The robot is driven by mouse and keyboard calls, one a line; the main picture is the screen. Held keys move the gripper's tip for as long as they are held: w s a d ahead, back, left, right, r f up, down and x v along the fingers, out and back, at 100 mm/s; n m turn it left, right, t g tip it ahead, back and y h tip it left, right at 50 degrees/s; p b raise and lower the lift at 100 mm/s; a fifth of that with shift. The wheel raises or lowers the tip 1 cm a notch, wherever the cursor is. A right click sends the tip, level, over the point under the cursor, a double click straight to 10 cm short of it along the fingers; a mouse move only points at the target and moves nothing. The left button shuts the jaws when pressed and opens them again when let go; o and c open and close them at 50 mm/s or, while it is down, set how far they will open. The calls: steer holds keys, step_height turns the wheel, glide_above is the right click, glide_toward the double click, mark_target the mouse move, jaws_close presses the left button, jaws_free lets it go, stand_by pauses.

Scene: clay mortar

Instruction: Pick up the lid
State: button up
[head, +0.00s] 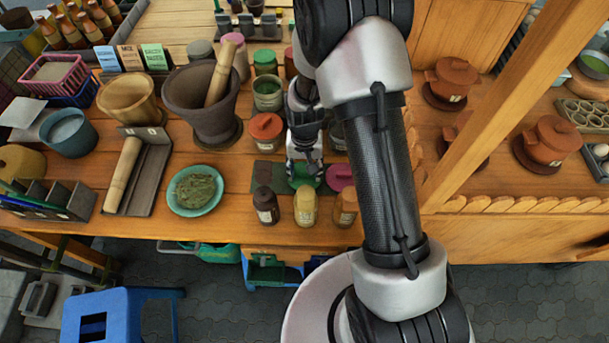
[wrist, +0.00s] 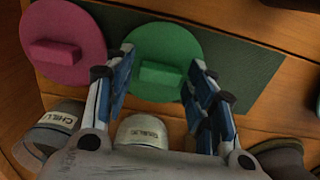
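A round green lid (wrist: 155,50) with a block handle lies flat on a dark green mat (wrist: 240,55). The green lid (head: 305,181) is partly hidden under my gripper in the head view. My gripper (head: 303,166) points down over it. In the wrist view my gripper (wrist: 161,62) is open, with its blue-padded fingers on either side of the handle and gaps between. Nothing is held. A pink lid (wrist: 65,45) with a similar handle lies beside the green one; it shows to the right in the head view (head: 340,177).
Labelled jars (head: 305,206) stand in a row at the table's front edge. A jar with an orange-red lid (head: 265,128) and an open green jar (head: 268,92) stand behind to the left. A mortar (head: 203,97) and a plate of herbs (head: 195,190) are further left.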

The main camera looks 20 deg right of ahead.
steer(key=c, duration=0.6)
steer(key=shift+r, duration=0.1)
